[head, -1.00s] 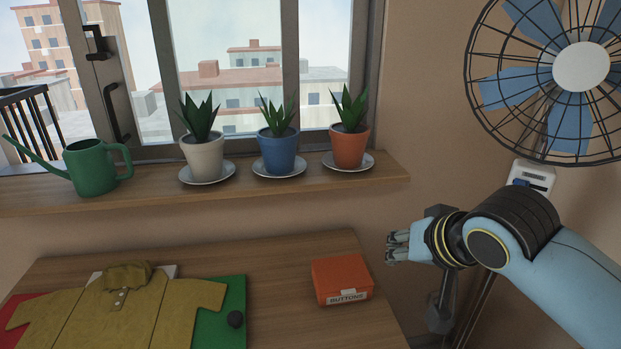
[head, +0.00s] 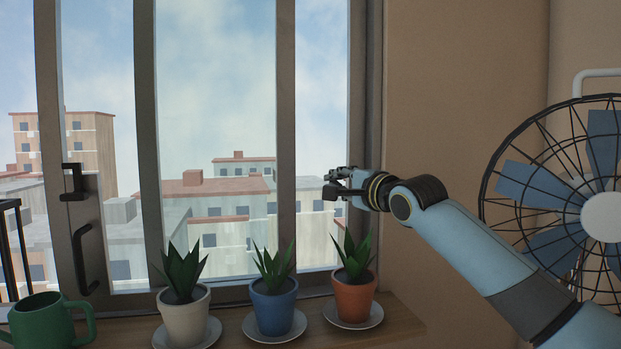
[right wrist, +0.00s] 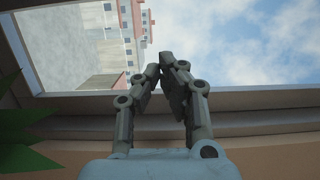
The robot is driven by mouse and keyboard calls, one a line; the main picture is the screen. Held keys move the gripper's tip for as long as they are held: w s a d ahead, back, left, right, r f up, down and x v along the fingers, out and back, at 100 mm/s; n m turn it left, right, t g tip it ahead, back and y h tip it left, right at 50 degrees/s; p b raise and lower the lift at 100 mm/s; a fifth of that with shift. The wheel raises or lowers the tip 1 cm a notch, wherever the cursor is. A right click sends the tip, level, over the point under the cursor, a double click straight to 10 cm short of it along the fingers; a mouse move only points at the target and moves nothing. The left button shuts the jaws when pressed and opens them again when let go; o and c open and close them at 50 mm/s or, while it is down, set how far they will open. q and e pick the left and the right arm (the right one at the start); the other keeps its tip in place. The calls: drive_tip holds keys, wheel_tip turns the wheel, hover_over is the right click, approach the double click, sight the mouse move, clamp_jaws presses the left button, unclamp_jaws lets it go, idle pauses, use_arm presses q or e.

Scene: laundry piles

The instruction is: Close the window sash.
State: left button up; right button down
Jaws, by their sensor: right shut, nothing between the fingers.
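The window sash (head: 85,215) is a grey-framed panel whose near upright stands at the left. A black pull handle (head: 86,262) and a black latch (head: 72,183) sit on that upright. Left of it is a gap with a railing and buildings outside. My right gripper (head: 334,186) is raised before the right part of the window, above the orange pot and well to the right of the handle. It is shut and empty; in the right wrist view its fingertips (right wrist: 167,62) meet against buildings and sky. My left gripper is out of view.
A white pot (head: 186,322), a blue pot (head: 273,307) and an orange pot (head: 354,300) with spiky plants stand on saucers along the wooden sill (head: 402,324). A green watering can (head: 42,323) is at the lower left. A caged fan (head: 604,218) stands at the right.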

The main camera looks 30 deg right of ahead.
sight(304, 178)
drive_tip(key=w, duration=0.3)
drive_tip(key=shift+w+r, duration=0.1)
drive_tip(key=shift+w, duration=0.3)
drive_tip(key=a+p, duration=0.1)
drive_tip(key=a, duration=0.2)
drive_tip(key=shift+w+a+p, duration=0.15)
drive_tip(key=shift+w+p, duration=0.2)
drive_tip(key=shift+w, duration=0.05)
drive_tip(key=shift+a, duration=0.25)
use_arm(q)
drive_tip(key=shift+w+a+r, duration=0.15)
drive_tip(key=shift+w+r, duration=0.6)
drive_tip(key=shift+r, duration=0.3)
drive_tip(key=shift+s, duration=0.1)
